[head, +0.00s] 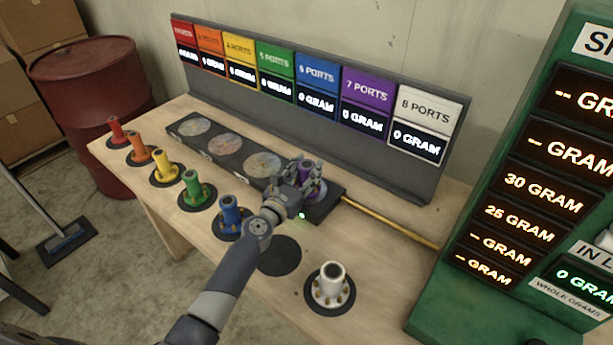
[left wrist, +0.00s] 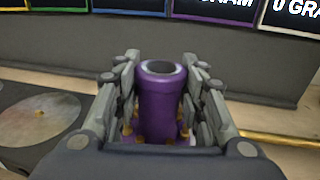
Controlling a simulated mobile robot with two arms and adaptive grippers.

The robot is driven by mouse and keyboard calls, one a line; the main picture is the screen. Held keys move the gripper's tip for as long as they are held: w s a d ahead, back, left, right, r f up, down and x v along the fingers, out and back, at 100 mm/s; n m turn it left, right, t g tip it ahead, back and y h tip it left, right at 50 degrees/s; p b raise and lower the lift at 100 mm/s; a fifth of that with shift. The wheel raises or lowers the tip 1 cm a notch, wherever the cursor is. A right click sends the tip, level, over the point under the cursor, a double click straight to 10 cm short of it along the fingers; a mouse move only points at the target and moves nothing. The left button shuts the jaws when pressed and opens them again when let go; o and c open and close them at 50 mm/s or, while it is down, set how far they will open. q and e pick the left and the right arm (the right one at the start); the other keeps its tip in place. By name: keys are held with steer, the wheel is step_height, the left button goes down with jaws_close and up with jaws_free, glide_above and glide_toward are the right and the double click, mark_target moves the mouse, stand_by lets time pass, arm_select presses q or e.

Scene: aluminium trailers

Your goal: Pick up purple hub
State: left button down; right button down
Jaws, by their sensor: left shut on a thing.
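The purple hub (left wrist: 163,105) stands upright between the fingers of my left gripper in the left wrist view, with brass ports around its base. My left gripper (left wrist: 163,100) is shut on it, one finger on each side. In the head view the purple hub (head: 313,190) is partly hidden by my left gripper (head: 300,186). It is at the right end of the dark bar with round plates; I cannot tell whether it touches the bar. My right gripper is not in view.
Red, orange, yellow, green and blue hubs stand on black discs along the table's front. A white hub (head: 330,286) stands at the right, beside an empty black disc (head: 280,255). A yellow rod (head: 390,222) runs to the green display board (head: 440,300). The port sign panel (head: 300,118) stands behind.

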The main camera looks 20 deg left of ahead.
arm_select(q)
steer(key=shift+r, duration=0.3)
